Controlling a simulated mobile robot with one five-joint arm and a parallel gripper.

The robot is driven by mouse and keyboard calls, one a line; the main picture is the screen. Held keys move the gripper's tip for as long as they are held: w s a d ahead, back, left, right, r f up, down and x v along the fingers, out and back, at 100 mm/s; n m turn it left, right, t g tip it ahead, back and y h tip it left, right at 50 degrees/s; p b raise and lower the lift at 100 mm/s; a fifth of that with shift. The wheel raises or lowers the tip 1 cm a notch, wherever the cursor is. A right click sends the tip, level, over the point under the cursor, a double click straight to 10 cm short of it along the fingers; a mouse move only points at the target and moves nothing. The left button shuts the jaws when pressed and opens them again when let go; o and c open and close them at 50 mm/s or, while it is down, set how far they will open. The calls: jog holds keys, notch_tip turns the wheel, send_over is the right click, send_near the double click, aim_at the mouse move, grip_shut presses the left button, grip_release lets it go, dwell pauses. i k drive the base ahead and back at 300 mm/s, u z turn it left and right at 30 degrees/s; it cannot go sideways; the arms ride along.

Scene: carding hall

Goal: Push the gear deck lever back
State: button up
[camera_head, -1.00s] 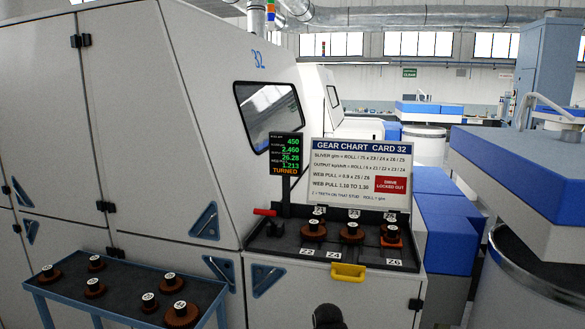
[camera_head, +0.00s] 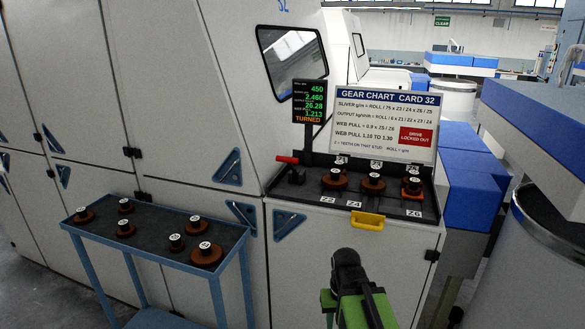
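The gear deck (camera_head: 284,188) is a black tray on the front of the grey card machine. Its lever, with a red handle (camera_head: 287,160) on a dark base, stands at the deck's left end, the red handle pointing left. Several brown gears with black hubs, one of them (camera_head: 373,183) in the middle, sit on the deck above labels such as Z2, Z4 and Z6. My green and black arm (camera_head: 350,295) rises at the bottom of the picture, below and right of the lever, apart from it. Its fingers cannot be made out.
A blue trolley (camera_head: 151,256) with several loose gears stands at the left. A yellow handle (camera_head: 368,220) juts from the deck's front. A display (camera_head: 310,102) and a gear chart board (camera_head: 384,123) reading "drive locked out" stand behind. A large can (camera_head: 530,265) is at the right.

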aim_at(290, 161)
jog(key=z, duration=0.4)
jog(key=k, duration=0.1)
jog(key=u, duration=3.05)
jog(key=i, duration=0.65)
jog(key=z, duration=0.95)
